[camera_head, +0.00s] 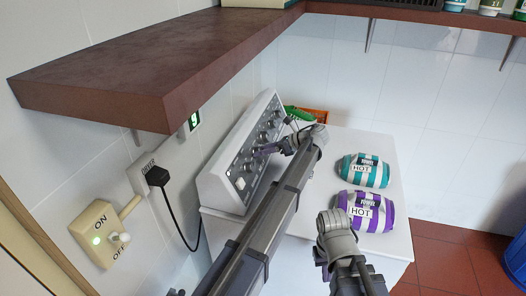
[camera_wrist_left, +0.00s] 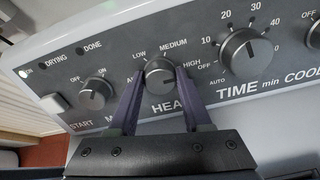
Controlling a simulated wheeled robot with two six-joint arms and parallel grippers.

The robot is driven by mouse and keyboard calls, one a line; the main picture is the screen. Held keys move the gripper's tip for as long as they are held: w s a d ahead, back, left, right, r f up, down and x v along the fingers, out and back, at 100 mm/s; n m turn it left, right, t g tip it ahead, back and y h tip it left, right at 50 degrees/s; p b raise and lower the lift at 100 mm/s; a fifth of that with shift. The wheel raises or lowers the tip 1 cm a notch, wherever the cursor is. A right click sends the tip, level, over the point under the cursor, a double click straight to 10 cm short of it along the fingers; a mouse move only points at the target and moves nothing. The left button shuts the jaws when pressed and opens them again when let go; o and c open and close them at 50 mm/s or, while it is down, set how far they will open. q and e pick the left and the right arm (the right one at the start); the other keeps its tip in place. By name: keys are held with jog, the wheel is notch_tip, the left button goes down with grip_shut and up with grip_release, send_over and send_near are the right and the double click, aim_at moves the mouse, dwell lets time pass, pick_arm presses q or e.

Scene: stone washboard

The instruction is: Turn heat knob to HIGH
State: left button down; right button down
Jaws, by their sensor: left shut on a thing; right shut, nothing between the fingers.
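I cannot clearly read the knob's pointer. In the head view my left gripper (camera_head: 267,149) reaches the panel's front from the right. My right gripper (camera_head: 338,236) is at lower middle, shut and empty, beside the purple bundle; its fingertips are hard to make out.
The time knob (camera_wrist_left: 248,54) is right of the heat knob, the on/off knob (camera_wrist_left: 95,92) left. A purple-striped bundle (camera_head: 368,210) and a teal-striped bundle (camera_head: 363,170) lie on the white top. A brown shelf (camera_head: 150,75) overhangs the panel. A wall switch (camera_head: 100,235) is at left.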

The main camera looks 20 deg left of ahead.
pick_arm(q)
jog(key=shift+c, duration=1.7)
grip_release()
jog(key=p+v, duration=0.3)
jog(key=v, duration=0.4)
jog(key=shift+d+r+p, duration=0.15)
jog(key=shift+d+p, duration=0.15)
jog(key=shift+d, duration=0.05)
